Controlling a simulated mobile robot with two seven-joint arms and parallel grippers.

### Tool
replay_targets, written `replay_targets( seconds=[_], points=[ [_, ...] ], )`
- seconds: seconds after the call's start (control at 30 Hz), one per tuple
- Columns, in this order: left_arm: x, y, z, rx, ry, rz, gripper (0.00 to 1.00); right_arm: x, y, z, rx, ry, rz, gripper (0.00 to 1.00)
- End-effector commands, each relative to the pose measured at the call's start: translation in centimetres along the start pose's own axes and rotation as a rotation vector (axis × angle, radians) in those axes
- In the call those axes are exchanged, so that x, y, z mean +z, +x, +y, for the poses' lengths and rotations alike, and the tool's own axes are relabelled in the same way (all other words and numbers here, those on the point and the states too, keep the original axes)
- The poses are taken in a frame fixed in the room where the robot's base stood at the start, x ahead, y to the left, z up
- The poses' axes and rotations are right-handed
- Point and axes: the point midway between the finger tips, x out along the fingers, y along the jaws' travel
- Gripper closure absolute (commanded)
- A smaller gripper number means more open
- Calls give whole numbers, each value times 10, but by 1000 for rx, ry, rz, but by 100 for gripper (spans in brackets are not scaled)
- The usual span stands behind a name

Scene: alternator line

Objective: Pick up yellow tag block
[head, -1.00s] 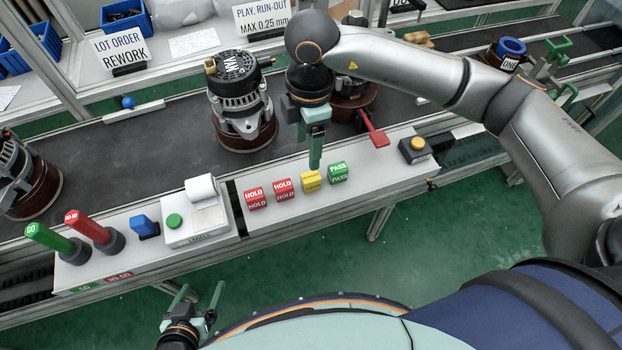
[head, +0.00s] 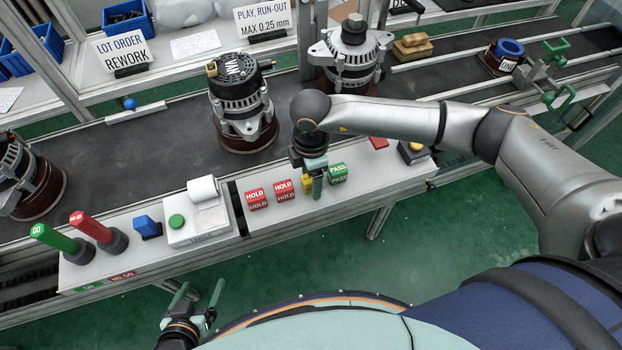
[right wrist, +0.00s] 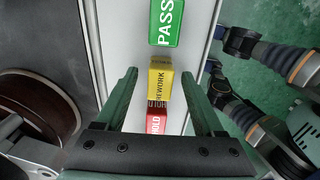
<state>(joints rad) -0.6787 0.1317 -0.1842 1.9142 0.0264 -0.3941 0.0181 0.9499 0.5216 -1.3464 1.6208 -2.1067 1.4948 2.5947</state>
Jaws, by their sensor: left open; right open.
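The yellow tag block (right wrist: 160,84), marked REWORK, stands on the light grey ledge between a green PASS block (right wrist: 167,20) and a red HOLD block (right wrist: 156,122). My right gripper (right wrist: 159,75) is open, with its two fingers on either side of the yellow block in the right wrist view. Contact cannot be told. In the head view the right gripper (head: 316,186) hides most of the yellow block (head: 306,184). My left gripper (head: 196,302) is open and empty, low in front of the bench.
Two red HOLD blocks (head: 271,194) stand left of the yellow one, and the green PASS block (head: 338,173) stands close on its right. An alternator (head: 240,100) stands on the dark belt behind. A printer box (head: 197,215) is further left.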

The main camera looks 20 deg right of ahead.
Motion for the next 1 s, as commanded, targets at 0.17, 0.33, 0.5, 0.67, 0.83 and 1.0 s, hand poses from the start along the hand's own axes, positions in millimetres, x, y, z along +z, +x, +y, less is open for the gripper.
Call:
replay_targets(
  seconds=[0.17,0.33,0.5,0.67,0.83,1.0],
  points=[
    [0,0,0,0,0,0,14,0,2,0,0,0,0,30],
    [0,0,0,0,0,0,14,0,2,0,0,0,0,42],
    [0,0,0,0,0,0,14,0,2,0,0,0,0,62],
    [0,0,0,0,0,0,14,0,2,0,0,0,0,80],
    [0,0,0,0,0,0,14,0,1,0,0,1,0,99],
    [0,0,0,0,0,0,14,0,1,0,0,1,0,100]
  ],
)
